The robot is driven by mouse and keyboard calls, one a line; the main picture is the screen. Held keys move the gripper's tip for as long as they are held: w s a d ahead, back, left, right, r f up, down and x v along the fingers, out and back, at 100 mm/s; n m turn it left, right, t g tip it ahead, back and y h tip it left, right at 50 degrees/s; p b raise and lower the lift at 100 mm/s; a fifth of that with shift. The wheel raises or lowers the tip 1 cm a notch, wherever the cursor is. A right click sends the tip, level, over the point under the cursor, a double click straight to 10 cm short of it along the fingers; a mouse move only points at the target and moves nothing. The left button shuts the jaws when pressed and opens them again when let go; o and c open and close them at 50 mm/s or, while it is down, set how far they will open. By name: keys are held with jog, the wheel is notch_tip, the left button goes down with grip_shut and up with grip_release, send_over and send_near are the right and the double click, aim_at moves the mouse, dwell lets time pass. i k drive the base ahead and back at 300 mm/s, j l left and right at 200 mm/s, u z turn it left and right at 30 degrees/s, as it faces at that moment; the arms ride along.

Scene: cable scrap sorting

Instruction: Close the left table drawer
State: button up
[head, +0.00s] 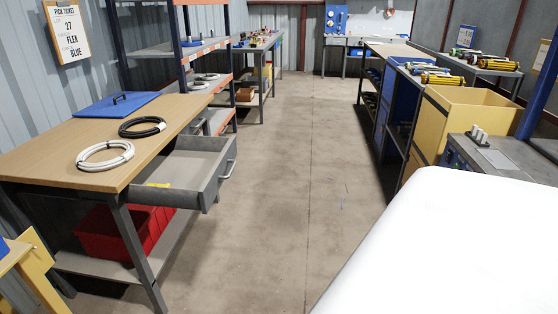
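The left table (58,143) has a wooden top and dark grey legs. Its grey drawer (188,168) is pulled out toward the aisle, and I see into its open top. A light grey bar handle (229,169) is on the drawer's front, facing the aisle. A small yellow patch (158,185) shows inside at the near side; I cannot tell what it is. My gripper is not in view. A large white smooth surface, apparently part of me, fills the lower right.
White (105,156) and black (142,127) cable coils and a blue lid (116,105) lie on the table. A red bin (110,235) sits on the shelf below. The concrete aisle (275,190) is clear. A yellow bin (465,110) and benches line the right.

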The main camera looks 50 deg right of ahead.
aim_at(195, 167)
jog(key=z, duration=1.1)
jog(key=i+l, duration=0.3)
jog(key=i, duration=0.15)
jog(key=i+l+z, duration=0.1)
jog(key=i+l, duration=0.2)
jog(key=i, duration=0.2)
jog(key=i+l, duration=0.3)
jog(key=i, duration=0.15)
jog(key=i+l+z, duration=0.1)
jog(key=i+l, duration=0.15)
jog(key=i, duration=0.25)
